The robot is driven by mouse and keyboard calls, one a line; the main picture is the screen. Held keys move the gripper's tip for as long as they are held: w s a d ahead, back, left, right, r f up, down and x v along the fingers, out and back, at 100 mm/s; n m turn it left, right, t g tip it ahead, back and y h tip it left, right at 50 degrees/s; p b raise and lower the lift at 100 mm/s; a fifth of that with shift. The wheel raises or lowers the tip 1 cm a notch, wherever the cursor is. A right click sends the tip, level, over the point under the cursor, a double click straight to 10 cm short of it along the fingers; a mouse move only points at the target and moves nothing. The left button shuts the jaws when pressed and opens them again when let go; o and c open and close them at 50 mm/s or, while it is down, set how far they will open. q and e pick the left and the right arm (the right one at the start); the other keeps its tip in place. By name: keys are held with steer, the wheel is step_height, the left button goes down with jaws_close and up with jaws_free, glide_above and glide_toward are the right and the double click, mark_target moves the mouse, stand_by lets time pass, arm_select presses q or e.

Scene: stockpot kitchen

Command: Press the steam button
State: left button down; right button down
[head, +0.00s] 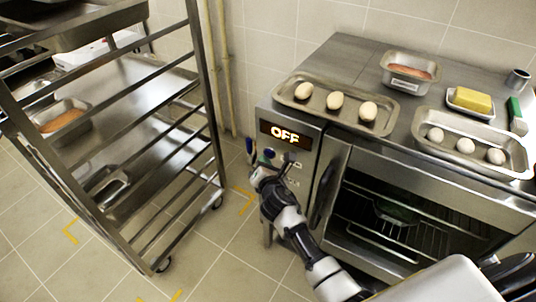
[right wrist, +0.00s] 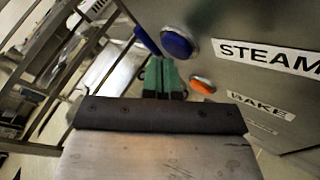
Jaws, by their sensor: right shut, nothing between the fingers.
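The oven's steam button is a round blue button (right wrist: 177,42) beside the STEAM label (right wrist: 268,56) in the right wrist view. An orange button (right wrist: 202,85) sits below it, near the BAKE label (right wrist: 260,106). My right gripper (right wrist: 164,66) is shut and empty, its green fingertips just below and left of the blue button; I cannot tell if they touch anything. In the head view, my right gripper (head: 262,162) is at the oven's front panel, below the display (head: 286,134) that reads OFF, and partly hides the buttons. My left gripper is not in view.
A metal rack (head: 150,150) on wheels stands left of the oven, with open floor between. Egg trays (head: 338,116), a loaf pan (head: 410,78) and a butter dish (head: 470,103) are on the oven top. The oven door handle (head: 325,185) is right of my arm.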

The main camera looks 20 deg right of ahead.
steer(key=shift+w+d, duration=0.25)
steer(key=shift+d, duration=0.05)
stand_by(0.6)
stand_by(0.4)
steer(key=shift+s+a, duration=0.55)
steer(key=shift+a, duration=0.1)
steer(key=s+a, duration=0.1)
steer(key=a, duration=0.1)
steer(key=s+a, duration=0.2)
stand_by(0.3)
stand_by(0.6)
